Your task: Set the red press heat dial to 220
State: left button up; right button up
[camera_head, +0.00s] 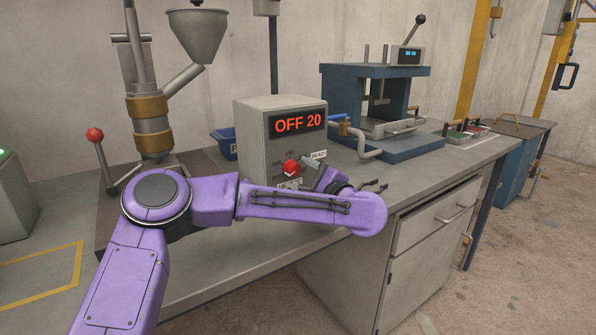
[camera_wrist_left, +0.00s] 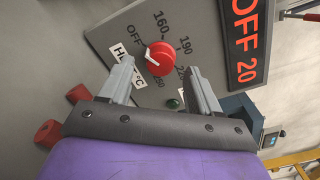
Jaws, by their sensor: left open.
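The red dial (camera_head: 291,167) is on the front of a grey control box (camera_head: 255,130) whose display (camera_head: 297,123) reads "OFF 20". In the left wrist view the dial (camera_wrist_left: 160,58) has a white pointer line that appears turned toward the OFF mark. Marks 160, 190, 220 and 250 run around it; the last two are partly covered by my finger. My left gripper (camera_wrist_left: 158,72) is open, with one finger on each side of the dial; I cannot tell whether they touch it. In the head view this gripper (camera_head: 306,178) is close before the panel. My right gripper is not seen.
A blue press (camera_head: 340,95) stands on the bench right of the box. A funnel (camera_head: 197,35) and a red-knobbed lever (camera_head: 95,134) are on the left. A blue bin (camera_head: 224,140) sits behind the box. The bench (camera_head: 440,160) has free room at front right.

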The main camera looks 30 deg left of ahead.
aim_at(293, 169)
pick_arm(q)
jog(key=shift+x, duration=1.4)
jog(key=c, duration=1)
jog(key=shift+c, duration=0.2)
